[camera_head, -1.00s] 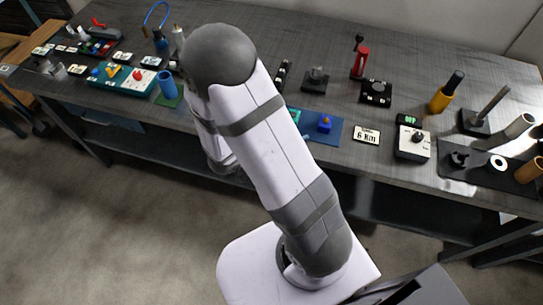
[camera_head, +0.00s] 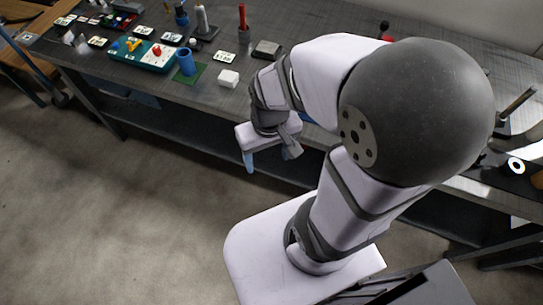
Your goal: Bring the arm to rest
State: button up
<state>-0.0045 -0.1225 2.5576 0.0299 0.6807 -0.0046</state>
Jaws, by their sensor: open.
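My arm rises from its white base at the lower middle and bends at a large dark grey elbow on the right. Its forearm reaches left, and the wrist hangs just in front of the workbench's (camera_head: 330,20) front edge. My gripper (camera_head: 268,162) points down over the gap between the bench and the floor. Its fingers are apart, one bluish and one grey, with nothing seen between them. It touches nothing that I can see.
A white block (camera_head: 229,79) and a blue cup (camera_head: 186,62) on a green mat stand near the bench's front edge, left of my wrist. A teal board (camera_head: 125,57) lies further left. My arm hides much of the bench's right half. The floor (camera_head: 120,220) at left is clear.

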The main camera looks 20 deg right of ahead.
jog(key=shift+s+d+r, duration=0.15)
jog(key=shift+s+d, duration=0.2)
jog(key=shift+s, duration=0.1)
jog(key=shift+r, duration=0.1)
notch_tip(320, 180, down, 38)
jog(key=b, duration=3.8)
jog(key=shift+f, duration=0.2)
